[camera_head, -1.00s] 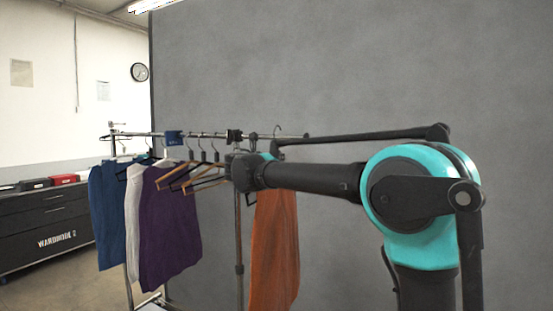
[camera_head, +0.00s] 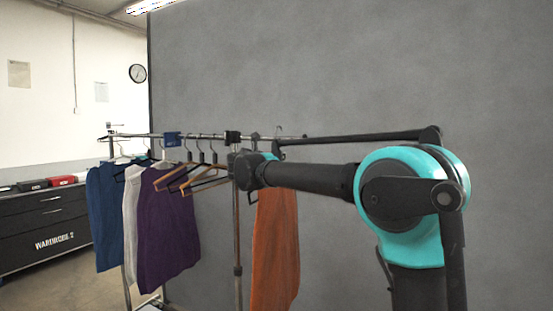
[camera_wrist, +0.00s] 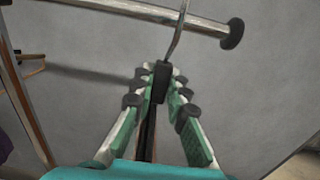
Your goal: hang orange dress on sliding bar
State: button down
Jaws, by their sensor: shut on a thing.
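The orange dress (camera_head: 275,248) hangs below my forearm near the right end of the rack in the head view; its top is hidden behind my arm. In the wrist view my gripper (camera_wrist: 158,76) is shut on the dark neck of the dress's hanger. The hanger's metal hook (camera_wrist: 176,42) rises from the fingers and crosses the bar (camera_wrist: 150,12) close to its capped right end (camera_wrist: 232,33). The hook's top is cut off, so I cannot tell whether it rests over the bar. The bar also shows in the head view (camera_head: 210,135).
Blue (camera_head: 105,215), white (camera_head: 131,220) and purple (camera_head: 167,230) garments hang on the left of the rack. Several empty wooden hangers (camera_head: 205,180) hang between them and my arm. A dark drawer cabinet (camera_head: 45,225) stands far left. A grey wall panel (camera_head: 400,60) is behind the rack.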

jog(key=shift+x, duration=2.65)
jog(key=shift+f, duration=0.6)
jog(key=shift+f, duration=0.3)
jog(key=shift+f, duration=0.35)
jog(key=shift+f, duration=0.35)
jog(key=shift+f, duration=0.1)
jog(key=c, duration=1.4)
grip_release()
jog(key=shift+c, duration=0.2)
